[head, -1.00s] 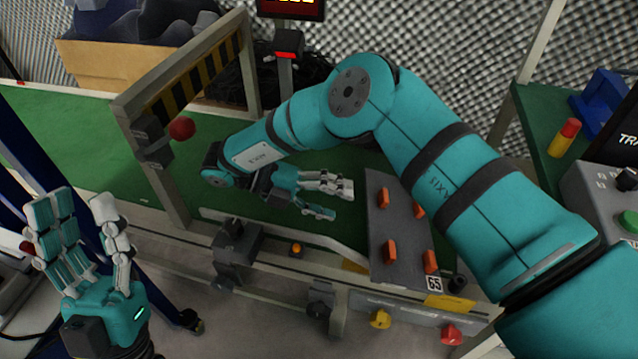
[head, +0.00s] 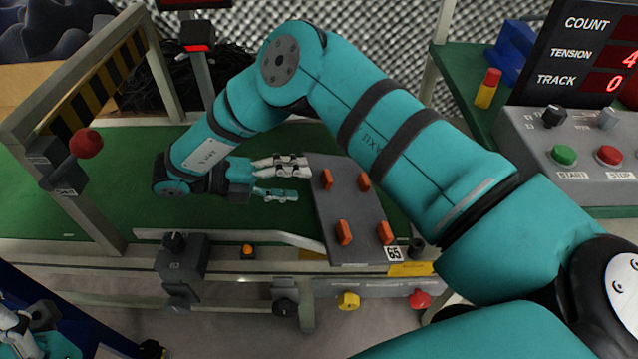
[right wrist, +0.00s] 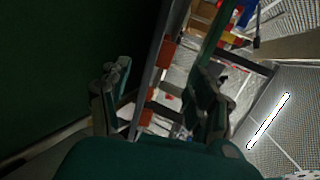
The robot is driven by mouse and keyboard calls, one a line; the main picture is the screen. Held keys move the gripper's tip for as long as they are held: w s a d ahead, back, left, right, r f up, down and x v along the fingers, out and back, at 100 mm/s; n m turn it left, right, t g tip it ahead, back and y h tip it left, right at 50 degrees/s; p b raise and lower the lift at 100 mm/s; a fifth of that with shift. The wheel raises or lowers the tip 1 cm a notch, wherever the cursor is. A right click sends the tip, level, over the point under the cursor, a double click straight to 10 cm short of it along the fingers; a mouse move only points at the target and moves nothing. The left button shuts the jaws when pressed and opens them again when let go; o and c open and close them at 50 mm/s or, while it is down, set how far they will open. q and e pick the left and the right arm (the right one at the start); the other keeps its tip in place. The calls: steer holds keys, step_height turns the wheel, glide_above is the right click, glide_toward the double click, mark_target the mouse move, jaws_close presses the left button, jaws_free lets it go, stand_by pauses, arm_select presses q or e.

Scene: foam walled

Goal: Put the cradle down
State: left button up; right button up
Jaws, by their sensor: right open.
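The cradle (head: 352,207) is a grey plate with several orange pegs and a "65" label. It lies on the green conveyor belt, near its front edge. My right gripper (head: 300,180) is at the cradle's left edge, fingers pointing right toward it. In the right wrist view my right gripper (right wrist: 160,98) has its fingers spread, with the edge of the cradle and orange pegs (right wrist: 167,53) seen between them. Whether a finger touches the plate cannot be told. My left gripper (head: 22,325) is cut off at the lower left corner.
A striped frame (head: 100,75) with a red ball (head: 85,143) straddles the belt at left. The green belt (head: 100,200) is clear between frame and gripper. A control box (head: 580,150) with START and STOP buttons and a display (head: 590,60) stand at right.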

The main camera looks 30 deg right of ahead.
mark_target(323, 183)
steer(key=b+x, duration=0.2)
steer(key=x, duration=0.6)
steer(key=shift+s+d+f, duration=0.1)
steer(key=shift+c, duration=0.4)
jaws_close()
